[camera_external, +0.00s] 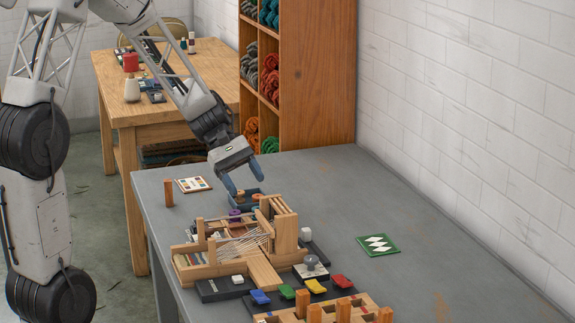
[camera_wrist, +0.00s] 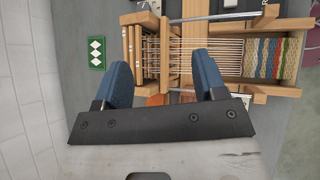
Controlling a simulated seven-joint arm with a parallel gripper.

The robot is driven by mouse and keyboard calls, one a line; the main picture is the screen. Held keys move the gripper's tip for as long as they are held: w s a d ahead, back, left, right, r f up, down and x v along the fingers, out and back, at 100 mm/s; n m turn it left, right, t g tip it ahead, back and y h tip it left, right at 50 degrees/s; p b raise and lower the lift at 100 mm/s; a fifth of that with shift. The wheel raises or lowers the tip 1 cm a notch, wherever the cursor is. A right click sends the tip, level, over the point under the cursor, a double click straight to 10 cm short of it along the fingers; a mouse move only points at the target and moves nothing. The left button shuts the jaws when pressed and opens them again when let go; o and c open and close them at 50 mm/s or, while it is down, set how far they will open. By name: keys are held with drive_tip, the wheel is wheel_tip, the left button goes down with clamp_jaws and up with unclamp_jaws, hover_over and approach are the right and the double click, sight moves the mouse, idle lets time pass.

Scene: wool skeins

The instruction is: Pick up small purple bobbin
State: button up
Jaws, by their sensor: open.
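My gripper (camera_external: 246,187), with blue fingers, is open and empty above the tray, a little above and behind the bobbin. I cannot make out the purple bobbin clearly in the wrist view; the gripper body hides much there.
The loom's tall wooden posts (camera_external: 285,232) stand close to the gripper. A green card with white diamonds (camera_external: 378,245) lies on the grey table at right. An upright wooden block (camera_external: 168,193) and a patterned card (camera_external: 193,184) stand and lie at left. The table's right side is mostly clear.

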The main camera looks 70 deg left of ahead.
drive_tip(key=a+f+n+t, duration=0.3)
drive_tip(key=a+f+n, duration=0.3)
drive_tip(key=a, duration=0.7)
drive_tip(key=n+t, duration=0.4)
drive_tip(key=n, duration=0.1)
approach(235, 212)
drive_tip(key=shift+w+d+f+y, duration=0.15)
drive_tip(key=shift+w+d+y, duration=0.25)
drive_tip(key=shift+d, duration=0.15)
drive_tip(key=shift+d, duration=0.1)
drive_tip(key=shift+x, duration=1.25)
drive_tip(key=shift+w, duration=0.1)
drive_tip(key=shift+x, duration=2.55)
drive_tip(key=shift+c, duration=0.5)
